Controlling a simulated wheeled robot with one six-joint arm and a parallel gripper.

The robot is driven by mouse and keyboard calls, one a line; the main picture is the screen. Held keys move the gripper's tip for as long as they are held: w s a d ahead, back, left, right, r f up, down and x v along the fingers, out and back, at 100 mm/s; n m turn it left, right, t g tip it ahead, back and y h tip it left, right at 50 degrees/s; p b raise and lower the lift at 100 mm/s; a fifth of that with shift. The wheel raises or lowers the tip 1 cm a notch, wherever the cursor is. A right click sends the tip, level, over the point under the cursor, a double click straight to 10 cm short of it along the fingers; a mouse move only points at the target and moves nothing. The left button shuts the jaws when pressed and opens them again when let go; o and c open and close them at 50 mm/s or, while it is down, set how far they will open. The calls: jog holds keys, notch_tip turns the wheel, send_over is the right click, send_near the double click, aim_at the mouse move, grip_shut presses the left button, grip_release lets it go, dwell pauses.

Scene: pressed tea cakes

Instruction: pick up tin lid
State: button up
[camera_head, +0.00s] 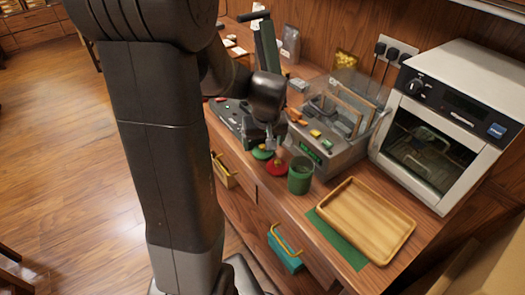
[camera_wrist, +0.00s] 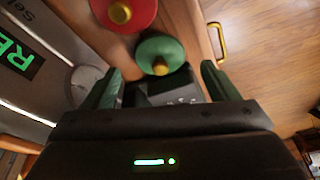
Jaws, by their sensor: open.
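Two round lids with gold knobs lie on the wooden counter near its front edge. One is a green lid (camera_head: 262,153) and the other a red lid (camera_head: 276,167). An open green tin (camera_head: 300,178) stands just right of the red lid. My gripper (camera_head: 258,138) is above and close to the green lid. In the wrist view my gripper (camera_wrist: 161,72) is open and empty, with the green lid (camera_wrist: 172,45) ahead between its fingers. The red lid (camera_wrist: 112,10) is beyond it, up and left, cut by the frame edge.
A grey machine with a green display (camera_head: 318,160) stands behind the lids. A wooden tray (camera_head: 367,218) lies on a green mat (camera_head: 336,240) to the right, before a white oven (camera_head: 450,125). Drawers with yellow handles (camera_wrist: 217,38) are below the counter edge.

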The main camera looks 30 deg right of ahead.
aim_at(262, 150)
jog(key=shift+x, duration=1.45)
jog(key=c, duration=1)
jog(key=shift+c, duration=0.2)
